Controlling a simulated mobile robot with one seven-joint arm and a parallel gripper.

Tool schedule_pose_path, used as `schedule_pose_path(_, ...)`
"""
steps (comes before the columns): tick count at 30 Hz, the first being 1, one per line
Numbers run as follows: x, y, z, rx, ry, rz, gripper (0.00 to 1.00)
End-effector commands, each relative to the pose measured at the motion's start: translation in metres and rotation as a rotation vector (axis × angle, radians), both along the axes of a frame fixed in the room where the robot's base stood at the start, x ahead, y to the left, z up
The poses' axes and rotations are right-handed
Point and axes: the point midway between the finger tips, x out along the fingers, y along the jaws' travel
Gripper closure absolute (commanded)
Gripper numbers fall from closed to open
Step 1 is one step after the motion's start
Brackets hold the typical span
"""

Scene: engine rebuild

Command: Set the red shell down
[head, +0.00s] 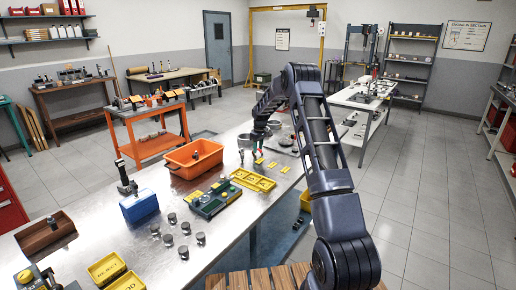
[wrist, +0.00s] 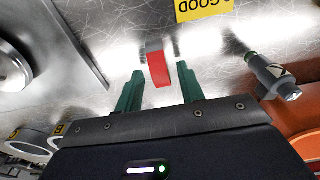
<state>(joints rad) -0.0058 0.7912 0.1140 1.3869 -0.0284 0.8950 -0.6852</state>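The red shell (wrist: 159,70) is a small red piece with a grey end, seen in the wrist view between the two green fingers of my gripper (wrist: 160,80). Narrow gaps show on both sides of it, so the fingers look open around it and apart from it. Its grey end points toward the bright metal bench top (wrist: 110,35); I cannot tell whether it fully rests there. In the head view, my gripper (head: 258,149) is low over the bench beyond the orange bin, and the shell shows only as a tiny red spot.
A yellow GOOD label (wrist: 203,9) lies just ahead of the fingers. A dark cylindrical tool (wrist: 270,75) lies to the right. The orange bin (head: 181,167), yellow tray (head: 253,180) and green case (head: 214,198) stand nearby on the bench.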

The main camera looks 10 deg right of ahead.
Motion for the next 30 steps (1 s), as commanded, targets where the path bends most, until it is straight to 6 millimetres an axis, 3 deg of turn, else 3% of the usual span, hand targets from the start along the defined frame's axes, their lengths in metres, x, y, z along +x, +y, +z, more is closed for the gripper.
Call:
schedule_pose_path(8, 0.0, 0.0, 0.001, 0.0, 0.0, 0.0, 0.61)
schedule_pose_path(13, 0.0, -0.001, 0.011, 0.001, -0.002, 0.0, 0.61)
schedule_pose_path(30, -0.007, -0.007, 0.108, 0.0, -0.001, 0.0, 0.61)
